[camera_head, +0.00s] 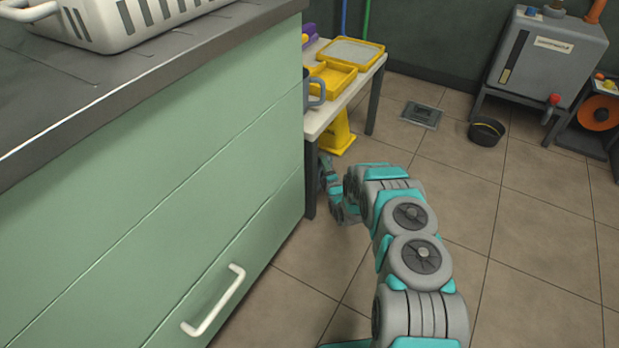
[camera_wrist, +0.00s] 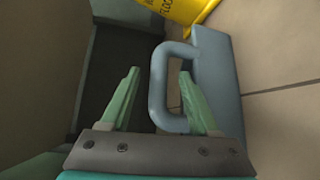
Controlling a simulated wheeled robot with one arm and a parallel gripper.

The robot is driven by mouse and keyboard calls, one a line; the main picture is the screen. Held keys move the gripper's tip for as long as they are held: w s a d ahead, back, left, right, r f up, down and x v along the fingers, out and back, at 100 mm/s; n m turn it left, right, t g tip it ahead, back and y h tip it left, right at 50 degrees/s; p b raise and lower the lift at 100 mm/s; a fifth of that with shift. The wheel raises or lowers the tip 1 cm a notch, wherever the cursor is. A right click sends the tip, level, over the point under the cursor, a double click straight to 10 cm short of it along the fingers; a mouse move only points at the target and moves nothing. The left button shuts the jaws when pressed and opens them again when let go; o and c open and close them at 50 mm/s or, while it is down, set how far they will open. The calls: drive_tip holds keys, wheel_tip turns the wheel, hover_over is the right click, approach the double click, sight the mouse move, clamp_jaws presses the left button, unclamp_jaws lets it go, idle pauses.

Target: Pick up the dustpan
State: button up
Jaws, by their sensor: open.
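The dustpan (camera_wrist: 216,70) is blue-grey and shows in the wrist view, with its flat body at the right and its loop handle (camera_wrist: 157,90) to the left of the body. My gripper (camera_wrist: 159,74) is open, with its two green fingers on either side of the handle's long bar in the picture. The right finger overlaps the loop's opening. I see no clear contact, and cannot tell the depth exactly. In the head view my arm reaches down beside the table, where its end is partly hidden and the dustpan cannot be made out.
A yellow floor sign (camera_head: 338,134) stands under the white table (camera_head: 325,121); it also shows in the wrist view (camera_wrist: 190,9). Yellow trays (camera_head: 336,75) and a grey mug (camera_head: 315,91) are on the table. The green cabinet (camera_head: 170,160) is at left.

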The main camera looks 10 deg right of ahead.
drive_tip(key=shift+w+a+f, duration=0.1)
drive_tip(key=shift+w, duration=0.95)
clamp_jaws()
idle(0.6)
